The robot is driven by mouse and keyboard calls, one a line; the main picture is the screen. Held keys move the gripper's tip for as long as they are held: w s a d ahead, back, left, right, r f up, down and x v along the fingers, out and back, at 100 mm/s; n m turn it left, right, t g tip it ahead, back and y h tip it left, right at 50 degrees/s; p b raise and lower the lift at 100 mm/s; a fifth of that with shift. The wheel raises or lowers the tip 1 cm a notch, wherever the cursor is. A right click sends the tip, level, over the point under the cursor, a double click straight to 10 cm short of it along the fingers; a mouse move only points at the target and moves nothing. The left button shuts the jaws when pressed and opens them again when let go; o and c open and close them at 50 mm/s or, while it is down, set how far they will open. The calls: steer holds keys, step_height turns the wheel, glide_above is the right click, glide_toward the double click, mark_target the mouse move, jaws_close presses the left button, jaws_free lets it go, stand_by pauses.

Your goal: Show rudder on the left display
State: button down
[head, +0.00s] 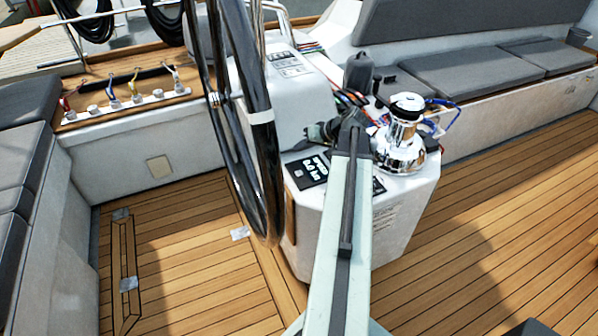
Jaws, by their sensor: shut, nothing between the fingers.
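The left display (308,170) is a black panel with pale characters on the sloped top of the white pedestal (300,232). I cannot read its label for sure. A second dark display (378,187) lies to its right, mostly hidden behind my arm. My gripper (312,133) is at the far end of my arm, above and just behind the left display, apart from it as far as I can see. It is small and dark here; its fingers look shut and empty. Any buttons by the displays are too small to make out.
A large black steering wheel (268,150) stands close left of the pedestal. A chrome winch (403,135) with a blue rope (440,103) stands right of my gripper. Grey cushioned benches (470,75) line the back right.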

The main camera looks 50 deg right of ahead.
mark_target(301, 174)
steer(key=shift+f+b, duration=4.35)
steer(key=shift+f, duration=0.05)
steer(key=shift+f+b, duration=0.45)
steer(key=shift+f+b, duration=0.45)
steer(key=shift+r, duration=0.1)
steer(key=shift+r+p, duration=0.8)
steer(key=shift+p, duration=0.1)
step_height(301, 174, up, 5)
steer(key=p, duration=0.5)
steer(key=shift+r, duration=0.15)
